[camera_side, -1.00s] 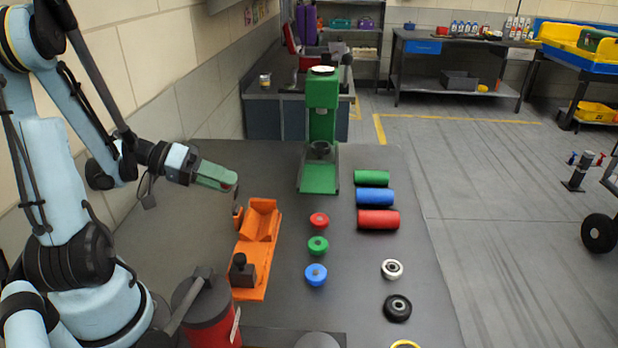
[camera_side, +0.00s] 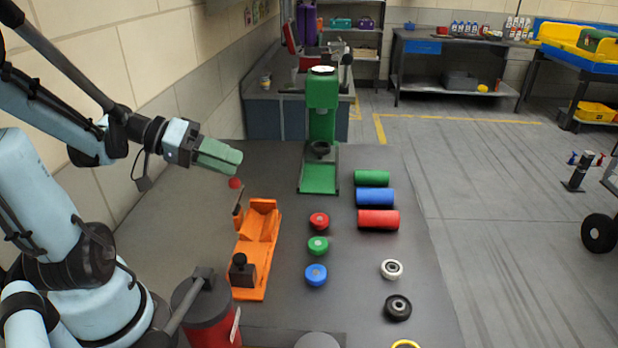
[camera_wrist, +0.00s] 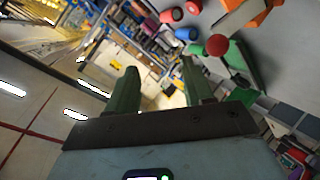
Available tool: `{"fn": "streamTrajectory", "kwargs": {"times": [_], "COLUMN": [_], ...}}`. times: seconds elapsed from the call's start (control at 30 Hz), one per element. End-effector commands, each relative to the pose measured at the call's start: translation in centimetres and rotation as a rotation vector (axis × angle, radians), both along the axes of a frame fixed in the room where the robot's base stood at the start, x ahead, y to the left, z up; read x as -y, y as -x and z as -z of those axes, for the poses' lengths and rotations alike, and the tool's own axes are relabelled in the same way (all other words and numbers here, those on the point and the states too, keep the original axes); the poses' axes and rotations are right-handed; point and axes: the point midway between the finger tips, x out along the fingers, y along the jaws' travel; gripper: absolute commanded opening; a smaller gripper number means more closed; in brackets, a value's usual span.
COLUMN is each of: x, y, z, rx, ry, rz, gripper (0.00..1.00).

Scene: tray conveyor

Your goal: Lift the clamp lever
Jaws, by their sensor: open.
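The orange clamp fixture (camera_side: 258,245) sits on the grey table in the side view. Its lever (camera_side: 239,198) stands nearly upright at the fixture's left side, topped by a red ball knob (camera_side: 235,183). My gripper (camera_side: 236,160) has green fingers and is just above the knob, apart from it. In the wrist view my gripper (camera_wrist: 158,66) is open with nothing between its fingers. The red knob (camera_wrist: 217,44) shows there to the right of the right finger, outside the gap.
A green press (camera_side: 322,110) stands at the back of the table. Green, blue and red cylinders (camera_side: 375,197) lie to the right. Red, green and blue caps (camera_side: 317,246) and bearing-like rings (camera_side: 392,269) sit nearer. A red canister (camera_side: 212,315) is at the front left.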

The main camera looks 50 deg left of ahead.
Motion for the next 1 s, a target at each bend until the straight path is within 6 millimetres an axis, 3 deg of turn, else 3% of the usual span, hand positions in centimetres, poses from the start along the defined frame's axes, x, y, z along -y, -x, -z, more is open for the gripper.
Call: {"fn": "streamTrajectory", "kwargs": {"times": [0.7,1.0], "x": [6.0,7.6], "y": [0.4,0.4], "z": [-3.4,-4.5], "rx": [0.0,0.0], "ry": [0.001,0.0], "rz": [0.003,0.002], "gripper": [0.51,0.51]}}
